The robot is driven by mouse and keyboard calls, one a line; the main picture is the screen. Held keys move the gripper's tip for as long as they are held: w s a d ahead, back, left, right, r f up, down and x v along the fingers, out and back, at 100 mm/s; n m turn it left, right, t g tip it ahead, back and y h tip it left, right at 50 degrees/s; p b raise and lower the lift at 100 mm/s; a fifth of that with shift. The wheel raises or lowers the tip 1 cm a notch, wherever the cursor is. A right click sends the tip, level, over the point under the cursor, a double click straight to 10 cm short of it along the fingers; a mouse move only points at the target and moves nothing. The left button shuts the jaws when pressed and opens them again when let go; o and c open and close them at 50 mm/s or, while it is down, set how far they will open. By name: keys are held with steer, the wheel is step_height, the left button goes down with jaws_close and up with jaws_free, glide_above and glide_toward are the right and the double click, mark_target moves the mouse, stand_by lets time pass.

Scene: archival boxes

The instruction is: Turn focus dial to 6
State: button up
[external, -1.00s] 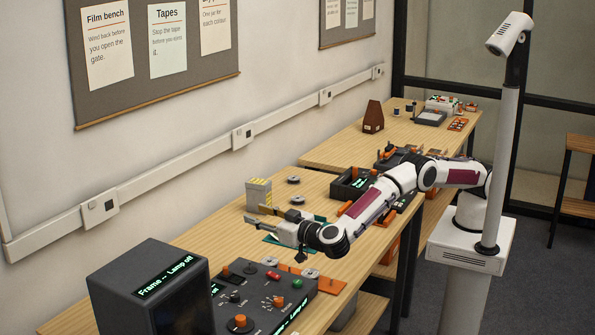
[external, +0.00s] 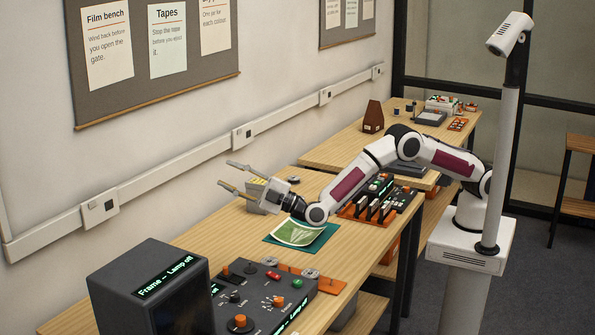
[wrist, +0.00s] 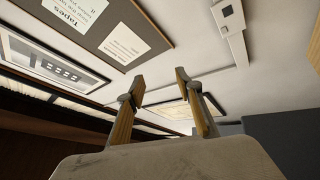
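The dark control panel (external: 255,310) lies on the near end of the bench. It carries an orange knob (external: 240,321), a small dial (external: 278,301) and several other knobs and buttons. The labels are too small to tell which is the focus dial, and no number can be read. My gripper (external: 226,174) is open and empty, raised above the bench beyond the panel and pointing toward the wall. Its spread fingers also show in the wrist view (wrist: 160,79), with nothing between them.
A dark monitor (external: 150,290) reading "Frame – Lamp off" stands left of the panel. A green picture sheet (external: 300,233) lies under my wrist. A pale box (external: 262,195) stands close behind my gripper. Bare wood lies between panel and wall.

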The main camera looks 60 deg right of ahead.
steer(key=n+g+y, duration=0.2)
steer(key=n+y, duration=0.1)
steer(key=n, duration=0.1)
steer(key=n+g+y, duration=0.2)
steer(key=n+g, duration=1.6)
steer(key=n, duration=1.2)
glide_toward(279, 298)
steer(key=shift+w+a+r, duration=0.25)
steer(key=shift+w+a, duration=0.05)
steer(key=shift+a, duration=0.4)
steer(key=shift+s+d+f+n+g, duration=0.1)
steer(key=shift+s+f+n+g, duration=0.1)
steer(key=shift+f+n+g, duration=0.15)
steer(key=shift+n, duration=0.25)
steer(key=shift+x, duration=3.85)
